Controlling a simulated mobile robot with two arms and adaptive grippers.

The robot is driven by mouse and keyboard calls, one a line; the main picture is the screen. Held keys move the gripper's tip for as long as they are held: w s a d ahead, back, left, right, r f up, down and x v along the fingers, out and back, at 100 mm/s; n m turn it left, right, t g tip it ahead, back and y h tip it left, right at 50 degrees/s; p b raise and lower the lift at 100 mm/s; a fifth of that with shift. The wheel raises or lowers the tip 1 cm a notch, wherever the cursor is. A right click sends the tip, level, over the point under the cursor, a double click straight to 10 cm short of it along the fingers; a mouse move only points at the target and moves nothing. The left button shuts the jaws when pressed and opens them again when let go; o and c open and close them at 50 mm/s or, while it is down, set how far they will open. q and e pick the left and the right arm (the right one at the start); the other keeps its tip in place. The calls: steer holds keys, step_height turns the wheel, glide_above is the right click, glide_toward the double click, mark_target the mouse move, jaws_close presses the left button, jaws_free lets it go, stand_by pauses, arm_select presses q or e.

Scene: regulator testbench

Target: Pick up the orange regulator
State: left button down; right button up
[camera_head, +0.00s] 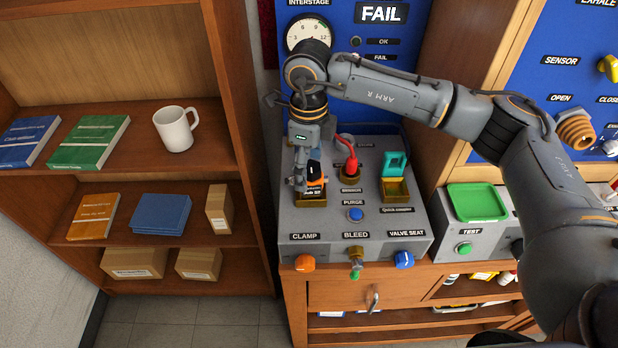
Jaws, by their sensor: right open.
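The orange regulator (316,183) sits in a brass-coloured holder (311,201) at the left of the grey testbench, above the CLAMP label. It shows as an orange and black block, partly covered by my gripper. My right gripper (307,184) points down at the regulator from above, with its fingers around or close beside it. The fingers are open; whether they touch the regulator cannot be told. My left gripper is not in view.
An orange clamp knob (305,263) is at the front. A wooden shelf (225,150) stands close on the left.

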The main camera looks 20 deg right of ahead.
steer(key=f+p, duration=0.1)
steer(key=f, duration=0.2)
steer(key=shift+s, duration=0.2)
steer(key=shift+f, duration=0.2)
steer(key=c, duration=0.4)
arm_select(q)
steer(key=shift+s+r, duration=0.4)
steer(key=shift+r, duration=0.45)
arm_select(e)
steer(key=shift+r, duration=0.1)
jaws_close()
